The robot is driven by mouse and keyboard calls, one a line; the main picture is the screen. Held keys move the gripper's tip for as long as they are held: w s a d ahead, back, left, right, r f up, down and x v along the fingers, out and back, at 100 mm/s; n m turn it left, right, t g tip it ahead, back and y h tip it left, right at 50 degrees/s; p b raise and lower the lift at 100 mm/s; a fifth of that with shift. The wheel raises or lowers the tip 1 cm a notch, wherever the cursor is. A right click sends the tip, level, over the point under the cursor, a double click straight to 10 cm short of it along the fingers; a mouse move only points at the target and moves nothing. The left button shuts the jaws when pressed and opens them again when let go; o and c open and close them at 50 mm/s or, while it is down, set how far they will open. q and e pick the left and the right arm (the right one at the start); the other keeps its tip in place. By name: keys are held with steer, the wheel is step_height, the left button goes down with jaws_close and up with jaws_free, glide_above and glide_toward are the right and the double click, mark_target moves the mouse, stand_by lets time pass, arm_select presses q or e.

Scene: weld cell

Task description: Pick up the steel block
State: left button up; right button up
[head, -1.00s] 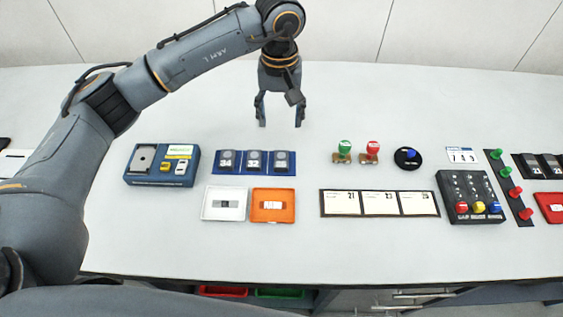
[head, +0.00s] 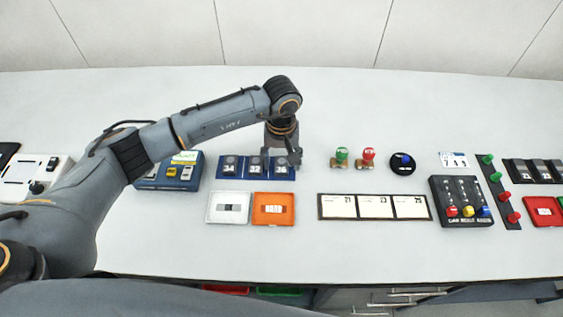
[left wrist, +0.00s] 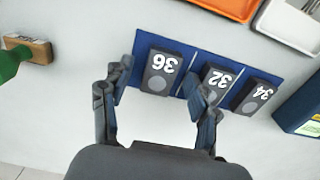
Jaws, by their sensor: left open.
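Three dark grey blocks with round light discs stand in a row on a blue tray (left wrist: 146,42). They are marked 34 (head: 230,167), 32 (head: 255,167) and 36 (head: 281,172); none is named as steel. My left gripper (left wrist: 158,96) is open and empty. In the left wrist view the 36 block (left wrist: 162,74) lies ahead between its fingers, while the right-hand finger overlaps the 32 block (left wrist: 212,82). In the head view my left gripper (head: 284,158) is over the tray's right end and partly hides the 36 block. My right gripper is not in view.
A white tray (head: 213,215) and an orange tray (head: 273,219) lie in front of the blocks. Green and red knobbed stamps (head: 354,158) stand to the right. A blue box (head: 145,182) is on the left, partly behind my arm. The bench behind is clear.

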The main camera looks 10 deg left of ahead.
arm_select(q)
jaws_close()
steer(key=shift+w+r, duration=0.1)
steer(key=shift+r, duration=0.05)
